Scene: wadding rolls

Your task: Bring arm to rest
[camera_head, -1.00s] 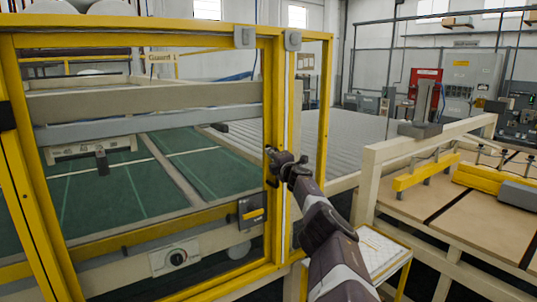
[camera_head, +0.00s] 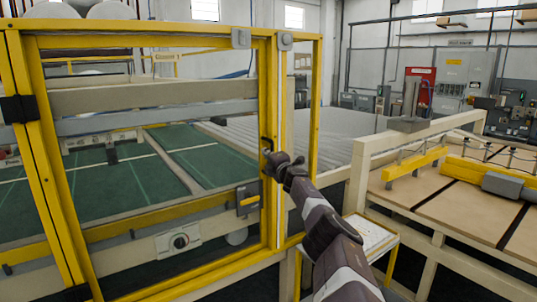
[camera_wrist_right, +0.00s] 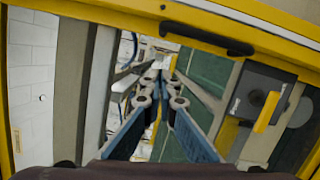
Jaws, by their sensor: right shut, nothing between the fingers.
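My right arm reaches in from the lower right of the head view to a yellow-framed guard door (camera_head: 262,215). Its dark gripper (camera_head: 272,160) is just below the door's small black handle (camera_head: 266,145). In the wrist view the two blue fingers of my right gripper (camera_wrist_right: 164,75) are closed together with nothing between them. The black handle also shows there (camera_wrist_right: 207,38), above and apart from the fingers. In the head view I cannot tell whether the gripper touches the door frame. My left gripper is not in view.
Green machine beds (camera_head: 120,190) lie behind the door. A small white-topped stand (camera_head: 368,238) is close to the right of my arm. A cream-framed table (camera_head: 440,200) stands farther right.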

